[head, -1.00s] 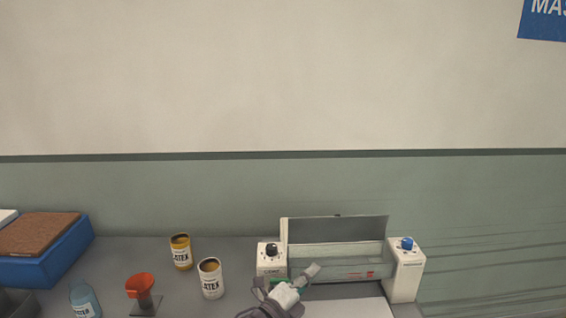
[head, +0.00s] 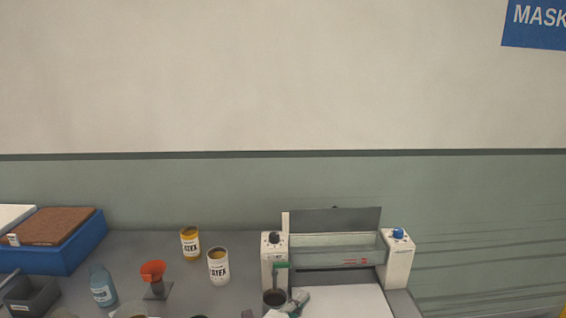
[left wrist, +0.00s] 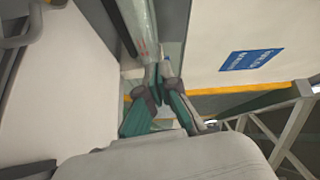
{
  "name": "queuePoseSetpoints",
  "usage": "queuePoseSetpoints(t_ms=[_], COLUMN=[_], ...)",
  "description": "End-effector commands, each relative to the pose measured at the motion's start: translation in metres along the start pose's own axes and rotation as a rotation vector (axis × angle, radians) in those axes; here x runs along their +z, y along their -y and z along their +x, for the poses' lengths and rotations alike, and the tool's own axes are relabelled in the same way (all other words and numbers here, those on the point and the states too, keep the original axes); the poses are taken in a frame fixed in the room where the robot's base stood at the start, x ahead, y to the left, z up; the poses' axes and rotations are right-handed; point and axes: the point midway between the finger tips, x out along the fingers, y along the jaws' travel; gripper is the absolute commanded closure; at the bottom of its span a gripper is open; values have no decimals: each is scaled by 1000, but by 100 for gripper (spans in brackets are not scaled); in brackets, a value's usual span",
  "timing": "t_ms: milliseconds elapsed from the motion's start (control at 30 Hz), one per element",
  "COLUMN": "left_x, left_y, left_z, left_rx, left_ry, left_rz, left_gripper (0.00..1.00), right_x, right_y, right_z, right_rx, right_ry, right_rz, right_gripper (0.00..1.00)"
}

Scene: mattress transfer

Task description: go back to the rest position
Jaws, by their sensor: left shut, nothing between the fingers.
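My left gripper (head: 298,302) is at the bottom edge of the head view, in front of the white machine (head: 397,262), and partly cut off. In the left wrist view its fingers (left wrist: 158,88) are shut with nothing between them. My right gripper is not in view.
The machine has a dark knob, a blue knob and a white sheet (head: 345,298) in front. To the left stand a white can (head: 218,267), a yellow can (head: 190,244), an orange funnel (head: 153,271), a blue bottle (head: 102,287) and a blue box (head: 75,248).

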Motion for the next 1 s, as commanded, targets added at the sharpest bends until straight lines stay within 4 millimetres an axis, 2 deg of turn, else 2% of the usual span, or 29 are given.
queuePoseSetpoints(t_ms=[167,267,367,500,533,600,700,900,1000], left_x=[16,27,38,49,50,49,47,39,34], left_y=[-31,-51,-73,-103,-107,-114,-120,-123,-122], left_z=[-43,-78,-125,-216,-234,-269,-309,-372,-398], left_rx=[115,189,272,390,408,443,475,519,532], left_ry=[149,261,404,666,717,818,937,1126,1205], left_rz=[-258,-429,-624,-921,-971,-1065,-1161,-1291,-1337], left_gripper=[100,100,100,100,100,100,100,100,100], right_x=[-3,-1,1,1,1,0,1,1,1], right_y=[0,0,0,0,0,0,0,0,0], right_z=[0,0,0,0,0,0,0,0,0], right_rx=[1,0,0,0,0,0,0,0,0], right_ry=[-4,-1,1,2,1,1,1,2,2], right_rz=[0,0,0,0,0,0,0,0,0], right_gripper=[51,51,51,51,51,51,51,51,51])
